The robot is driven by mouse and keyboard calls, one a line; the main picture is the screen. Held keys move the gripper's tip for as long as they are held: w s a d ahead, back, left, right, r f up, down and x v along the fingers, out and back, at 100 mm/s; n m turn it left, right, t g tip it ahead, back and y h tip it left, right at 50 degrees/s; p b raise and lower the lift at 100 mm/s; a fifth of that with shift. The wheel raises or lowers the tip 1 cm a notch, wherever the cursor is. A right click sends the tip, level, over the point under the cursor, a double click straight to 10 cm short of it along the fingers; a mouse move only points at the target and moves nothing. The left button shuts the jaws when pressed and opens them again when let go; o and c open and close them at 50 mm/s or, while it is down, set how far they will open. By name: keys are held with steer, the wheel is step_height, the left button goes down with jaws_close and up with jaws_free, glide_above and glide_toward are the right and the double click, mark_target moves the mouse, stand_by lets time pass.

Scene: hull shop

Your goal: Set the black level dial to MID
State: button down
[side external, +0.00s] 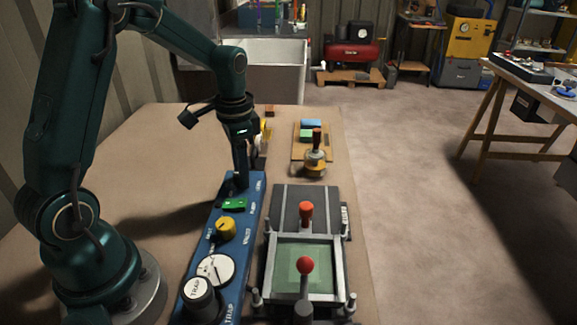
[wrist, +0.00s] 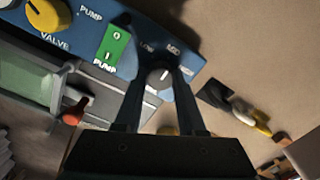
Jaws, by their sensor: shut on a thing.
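The black level dial (wrist: 159,77) is at the far end of the blue control panel (side external: 252,200), with the labels LOW, MID and HIGH around it in the wrist view. My gripper (wrist: 160,70) points down at it, one finger on each side, shut on the dial. In the side external view my gripper (side external: 240,180) reaches down to the panel's far end and hides the dial. A pale mark shows on the dial's top, roughly toward MID, but the exact setting is hard to tell.
A green pump switch (side external: 234,205), a yellow valve knob (side external: 226,228) and a white-faced dial (side external: 215,268) line the panel nearer the camera. A framed fixture with red-knobbed levers (side external: 306,212) stands close on the right. Wooden blocks and small tools lie beyond.

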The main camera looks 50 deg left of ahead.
steer(key=c, duration=0.5)
jaws_free()
steer(key=shift+r, duration=2.6)
steer(key=shift+d, duration=0.15)
